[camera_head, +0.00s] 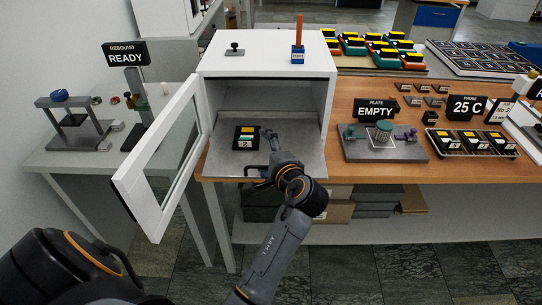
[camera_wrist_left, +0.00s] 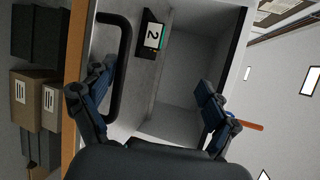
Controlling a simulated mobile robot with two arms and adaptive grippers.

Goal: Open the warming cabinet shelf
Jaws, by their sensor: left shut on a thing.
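The white warming cabinet (camera_head: 265,50) stands on the wooden bench with its glass-paned door (camera_head: 172,150) swung open to the left. Its grey shelf (camera_head: 225,165) shows at the opening and reaches out to the front edge. A black block labelled 2 (camera_head: 245,138) lies on the shelf; it also shows in the left wrist view (camera_wrist_left: 152,38). My left gripper (camera_head: 268,155) is at the shelf's front, shut on the black shelf handle (camera_wrist_left: 124,70), which passes beside one finger in the left wrist view. The arm hides part of the handle in the head view. My right gripper is out of view.
A grey plate fixture (camera_head: 400,152) and a rack of black blocks (camera_head: 470,145) stand to the right on the bench. A side table (camera_head: 70,155) with a small press is left of the door. Boxes (camera_wrist_left: 35,100) lie below the bench.

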